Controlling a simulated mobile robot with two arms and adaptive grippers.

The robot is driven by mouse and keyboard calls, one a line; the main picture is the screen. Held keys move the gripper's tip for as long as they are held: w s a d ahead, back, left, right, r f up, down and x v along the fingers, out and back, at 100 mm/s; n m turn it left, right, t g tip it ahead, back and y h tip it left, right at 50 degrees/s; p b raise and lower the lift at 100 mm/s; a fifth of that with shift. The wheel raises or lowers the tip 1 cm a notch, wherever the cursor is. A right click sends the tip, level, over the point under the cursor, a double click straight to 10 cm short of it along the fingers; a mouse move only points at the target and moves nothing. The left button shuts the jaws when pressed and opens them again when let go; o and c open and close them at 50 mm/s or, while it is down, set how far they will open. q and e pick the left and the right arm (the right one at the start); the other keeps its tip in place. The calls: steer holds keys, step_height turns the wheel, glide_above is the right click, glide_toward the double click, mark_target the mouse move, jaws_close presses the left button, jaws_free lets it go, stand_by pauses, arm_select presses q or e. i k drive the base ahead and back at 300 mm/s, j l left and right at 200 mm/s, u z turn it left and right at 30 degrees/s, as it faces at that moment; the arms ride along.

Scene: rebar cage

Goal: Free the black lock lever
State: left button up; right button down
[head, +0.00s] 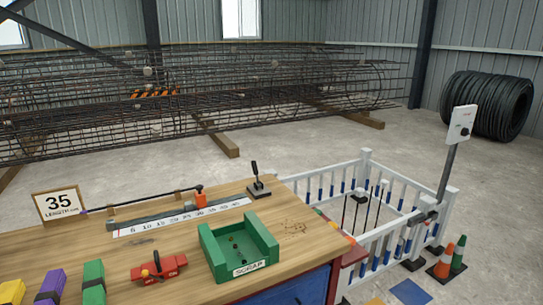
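A black lever (254,169) with a knob stands upright on a small dark base (258,190) at the far right of the wooden bench. An orange block (200,200) sits on the grey length gauge (155,218), beside the black end of a thin rod (145,202). I cannot tell for certain which black part is the lock lever, or what holds it. Neither of my grippers is in view.
The bench (190,240) carries a green scrap tray (272,238), a red tool (160,268), coloured blocks (93,282) and a "35 LENGTH" sign (59,203). A white fence (385,240), cones (444,261) and a rebar cage (200,95) stand beyond.

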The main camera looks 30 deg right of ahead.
mark_target(253, 163)
steer(key=i+l, duration=0.15)
steer(key=l, duration=0.45)
steer(key=i+l+u, duration=0.1)
steer(key=l, duration=0.45)
steer(key=i+l, duration=0.15)
steer(key=l, duration=0.45)
steer(key=i+l+u, duration=0.1)
steer(key=l, duration=0.5)
steer(key=i+l, duration=0.1)
steer(key=l, duration=0.5)
